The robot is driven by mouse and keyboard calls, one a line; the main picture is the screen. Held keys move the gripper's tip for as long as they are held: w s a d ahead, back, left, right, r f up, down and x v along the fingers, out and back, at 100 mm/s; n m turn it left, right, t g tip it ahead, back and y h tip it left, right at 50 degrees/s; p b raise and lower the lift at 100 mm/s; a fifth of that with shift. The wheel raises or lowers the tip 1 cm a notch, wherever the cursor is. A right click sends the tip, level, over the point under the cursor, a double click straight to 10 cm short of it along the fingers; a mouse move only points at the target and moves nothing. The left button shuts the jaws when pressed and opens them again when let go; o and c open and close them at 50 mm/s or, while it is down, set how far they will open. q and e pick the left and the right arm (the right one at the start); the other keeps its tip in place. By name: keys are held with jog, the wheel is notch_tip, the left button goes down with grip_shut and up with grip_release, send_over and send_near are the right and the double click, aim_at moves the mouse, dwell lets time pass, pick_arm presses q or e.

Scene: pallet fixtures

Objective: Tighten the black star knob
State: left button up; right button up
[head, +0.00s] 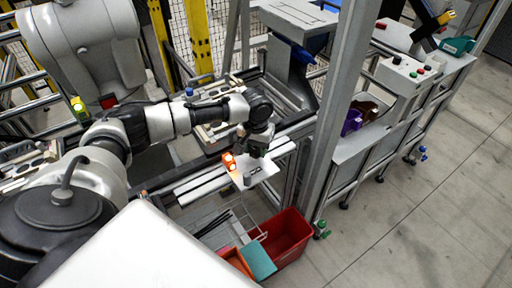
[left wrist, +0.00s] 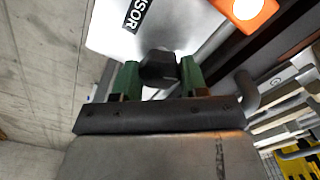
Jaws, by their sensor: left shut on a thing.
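The black star knob (left wrist: 158,68) shows in the left wrist view, in front of a light plate (left wrist: 185,25) with dark lettering that ends in "SOR". My left gripper (left wrist: 160,80) has green fingers on both sides of the knob and is shut on it. In the head view my left gripper (head: 254,152) is at the plate (head: 262,170) beside the orange lights. The knob cannot be made out there. My right gripper is not in either view.
An orange lit lamp (head: 229,161) stands close to the left of the gripper. A red bin (head: 288,240) is below, near a grey post (head: 340,110). A control box with buttons (head: 405,75) is on the right. The floor at right is clear.

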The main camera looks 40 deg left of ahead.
pick_arm(q)
jog(key=shift+r+m+p, duration=0.2)
jog(key=shift+m+p, duration=0.3)
jog(key=shift+p, duration=0.05)
jog(key=shift+m+p, duration=1)
jog(key=shift+p, duration=0.1)
jog(key=m+p, duration=0.1)
jog(key=m, duration=0.1)
jog(key=shift+m+p, duration=0.35)
jog(key=shift+m, duration=0.05)
jog(key=m+p, duration=0.1)
jog(key=m, duration=0.1)
jog(key=shift+m, duration=0.4)
jog(key=m+p, duration=0.1)
jog(key=m, duration=0.4)
jog(key=shift+w+f, duration=0.1)
jog(key=m, duration=0.3)
jog(key=shift+p, duration=0.35)
jog(key=shift+m, duration=1.9)
